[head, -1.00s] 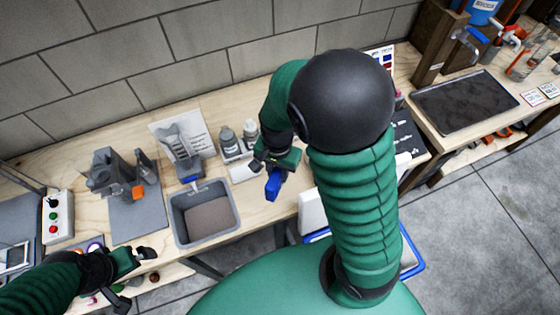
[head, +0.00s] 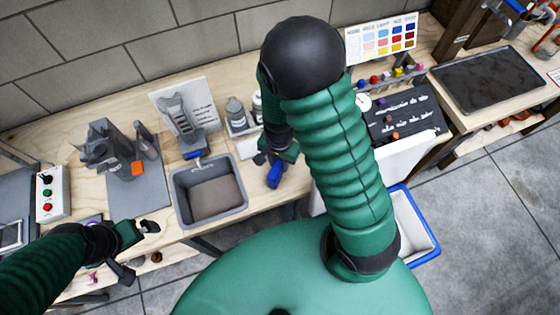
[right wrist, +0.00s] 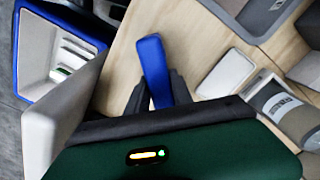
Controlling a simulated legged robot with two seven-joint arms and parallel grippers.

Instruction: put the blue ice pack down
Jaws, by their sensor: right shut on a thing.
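The blue ice pack (head: 275,174) is held by my right gripper (head: 275,158) near the front edge of the wooden bench, right of the grey tub. In the right wrist view the pack (right wrist: 153,62) sticks out between the dark fingers (right wrist: 152,92), with bare wood around it. I cannot tell whether the pack touches the bench. My right arm hides part of the bench behind it. My left gripper (head: 138,248) is at the lower left by the bench front, its fingers apart and empty.
The grey tub (head: 242,190) stands left of the pack. A white pad (head: 246,148) and grey bottles (head: 236,112) are just behind. A white bin with a blue rim (head: 429,235) stands below at the right. Bare wood lies around the pack.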

